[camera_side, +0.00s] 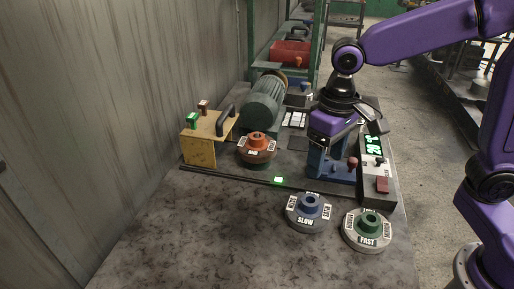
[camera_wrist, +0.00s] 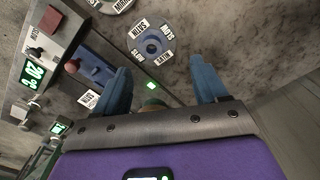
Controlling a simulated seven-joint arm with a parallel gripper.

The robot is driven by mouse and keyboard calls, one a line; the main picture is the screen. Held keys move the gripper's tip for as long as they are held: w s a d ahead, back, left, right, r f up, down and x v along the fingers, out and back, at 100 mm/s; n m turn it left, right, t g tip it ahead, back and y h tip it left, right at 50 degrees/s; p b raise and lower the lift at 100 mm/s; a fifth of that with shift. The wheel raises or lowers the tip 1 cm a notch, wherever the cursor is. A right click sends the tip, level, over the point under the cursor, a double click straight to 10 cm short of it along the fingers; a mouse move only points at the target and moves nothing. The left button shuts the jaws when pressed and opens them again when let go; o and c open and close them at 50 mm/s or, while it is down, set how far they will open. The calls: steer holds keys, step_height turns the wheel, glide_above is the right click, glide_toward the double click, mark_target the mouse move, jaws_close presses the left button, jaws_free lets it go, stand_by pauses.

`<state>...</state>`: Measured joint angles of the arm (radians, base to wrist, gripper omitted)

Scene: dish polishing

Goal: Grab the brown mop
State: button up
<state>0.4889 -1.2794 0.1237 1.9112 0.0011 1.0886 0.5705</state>
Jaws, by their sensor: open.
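A round disc with an orange-brown hub and white labels (camera_side: 257,148), the only brownish disc in view, sits on the machine base left of my gripper. I cannot tell for sure that it is the brown mop. My gripper (camera_side: 326,160) is open above the right part of the machine base, apart from that disc. In the wrist view, its two blue fingers (camera_wrist: 163,84) are spread. The orange-brown disc is not clearly visible there.
A blue SLOW/SATIN disc (camera_side: 308,212) and a green FAST/MIRROR disc (camera_side: 368,230) lie in front. A green motor (camera_side: 263,100) stands behind. A yellow stand (camera_side: 199,150) with two small blocks is at left. A lit display panel (camera_side: 374,146) is at right. The front-left table is clear.

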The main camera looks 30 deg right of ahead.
steer(key=w+a+m, duration=0.3)
steer(key=w+m, duration=0.5)
steer(key=w, duration=0.7)
steer(key=m, duration=0.9)
glide_above(257, 133)
step_height(257, 133, down, 4)
steer(key=shift+s+a+f, duration=0.1)
steer(key=shift+s+a, duration=0.05)
steer(key=shift+w+d+f+m, duration=0.2)
steer(key=shift+f+m, duration=0.05)
steer(key=shift+m, duration=0.05)
steer(key=shift+f, duration=3.55)
steer(key=shift+c, duration=0.3)
steer(key=c, duration=1.2)
